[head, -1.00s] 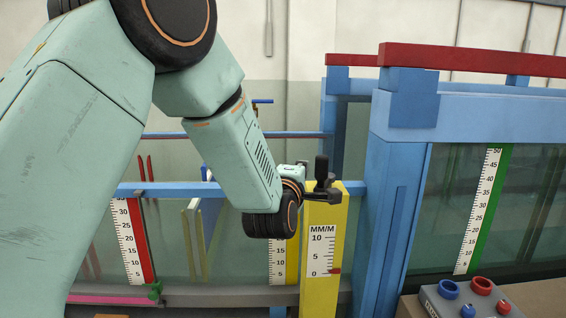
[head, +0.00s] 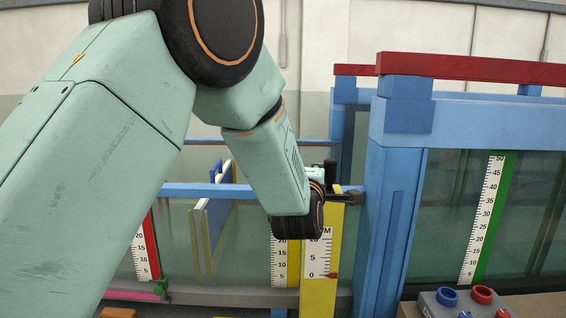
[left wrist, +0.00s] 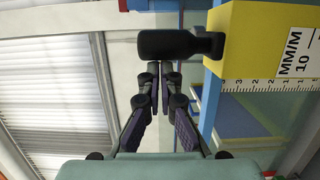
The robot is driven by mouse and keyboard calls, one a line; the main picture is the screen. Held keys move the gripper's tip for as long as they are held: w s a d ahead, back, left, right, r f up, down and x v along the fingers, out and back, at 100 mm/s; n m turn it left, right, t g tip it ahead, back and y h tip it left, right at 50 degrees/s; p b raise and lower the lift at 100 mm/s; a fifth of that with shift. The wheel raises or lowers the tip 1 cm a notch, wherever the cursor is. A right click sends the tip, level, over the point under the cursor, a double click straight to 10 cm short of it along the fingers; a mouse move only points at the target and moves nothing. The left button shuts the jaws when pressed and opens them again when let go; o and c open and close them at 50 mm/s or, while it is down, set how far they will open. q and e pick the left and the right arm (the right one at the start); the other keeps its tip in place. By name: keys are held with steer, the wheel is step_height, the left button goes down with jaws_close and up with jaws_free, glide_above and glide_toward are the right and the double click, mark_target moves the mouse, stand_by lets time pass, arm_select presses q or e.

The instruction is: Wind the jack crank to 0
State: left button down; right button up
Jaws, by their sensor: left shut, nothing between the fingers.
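The jack is a yellow post (head: 318,292) with an MM/M scale (head: 318,255) and a red pointer (head: 332,275) close to the 0 mark. Its black crank (head: 349,197) sits at the post's top, with an upright dark handle (head: 331,170) partly behind my left wrist. In the left wrist view the black handle (left wrist: 168,44) lies across the picture, just beyond the fingertips of my left gripper (left wrist: 160,68). The gripper is shut and empty; whether it touches the handle I cannot tell. In the head view my wrist hides the fingers. My right gripper is not in view.
A blue flume frame (head: 390,215) stands close to the right of the post. A blue rail (head: 240,190) runs behind my forearm. A grey control box (head: 465,304) with blue and red knobs is at the lower right.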

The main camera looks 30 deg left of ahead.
arm_select(q)
steer(key=shift+w+d, duration=0.2)
steer(key=shift+d, duration=0.25)
stand_by(0.4)
steer(key=shift+a, duration=0.1)
